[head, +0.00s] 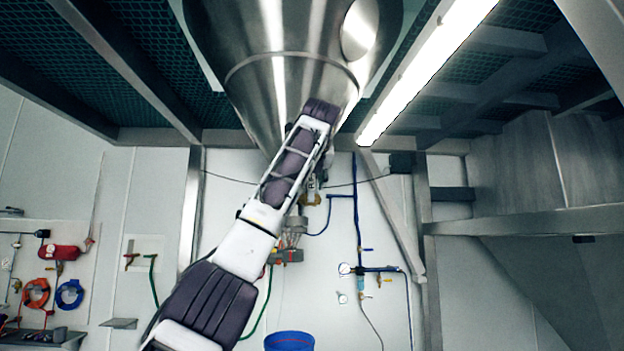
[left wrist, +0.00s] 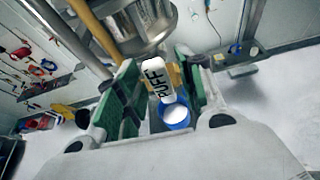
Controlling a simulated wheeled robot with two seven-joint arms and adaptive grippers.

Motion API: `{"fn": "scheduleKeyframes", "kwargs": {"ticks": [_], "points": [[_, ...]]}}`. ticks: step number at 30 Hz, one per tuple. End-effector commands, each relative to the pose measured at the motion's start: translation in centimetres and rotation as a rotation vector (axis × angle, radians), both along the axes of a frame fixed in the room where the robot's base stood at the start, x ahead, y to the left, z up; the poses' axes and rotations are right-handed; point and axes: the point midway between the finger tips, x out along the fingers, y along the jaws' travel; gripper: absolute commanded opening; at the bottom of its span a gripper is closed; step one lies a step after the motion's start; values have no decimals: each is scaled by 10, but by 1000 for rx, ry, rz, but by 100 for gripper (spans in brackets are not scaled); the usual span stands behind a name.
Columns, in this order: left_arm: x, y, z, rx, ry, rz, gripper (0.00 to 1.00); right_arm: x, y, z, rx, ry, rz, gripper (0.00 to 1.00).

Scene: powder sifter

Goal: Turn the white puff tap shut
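The white puff tap (left wrist: 154,80) shows in the left wrist view as a white handle with black "PUFF" lettering. It stands between the green-padded fingers of my left gripper (left wrist: 158,95). The fingers are apart, with visible gaps beside the handle. I cannot tell whether either pad touches it lower down. In the head view my left arm reaches up toward the steel hopper (head: 290,65) and covers most of the gripper and the tap. My right gripper is in neither view.
A blue bucket with white powder (left wrist: 174,113) stands below the tap; it also shows in the head view (head: 289,341). A yellow pipe (left wrist: 93,30) runs near the gripper. Blue air piping (head: 357,215) and hoses hang on the back wall. A steel frame surrounds the hopper.

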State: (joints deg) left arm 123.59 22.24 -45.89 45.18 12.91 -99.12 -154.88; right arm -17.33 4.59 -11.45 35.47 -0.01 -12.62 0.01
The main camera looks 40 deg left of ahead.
Motion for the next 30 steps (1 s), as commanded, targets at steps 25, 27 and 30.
{"fn": "scheduleKeyframes", "kwargs": {"ticks": [25, 27, 30], "points": [[-34, -29, 20, 1, -5, -1, 41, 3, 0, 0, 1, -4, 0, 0], [-41, -36, 24, 1, -4, -2, 41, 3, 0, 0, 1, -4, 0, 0], [-52, -45, 30, 2, -5, -2, 41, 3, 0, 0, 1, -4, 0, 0]]}}
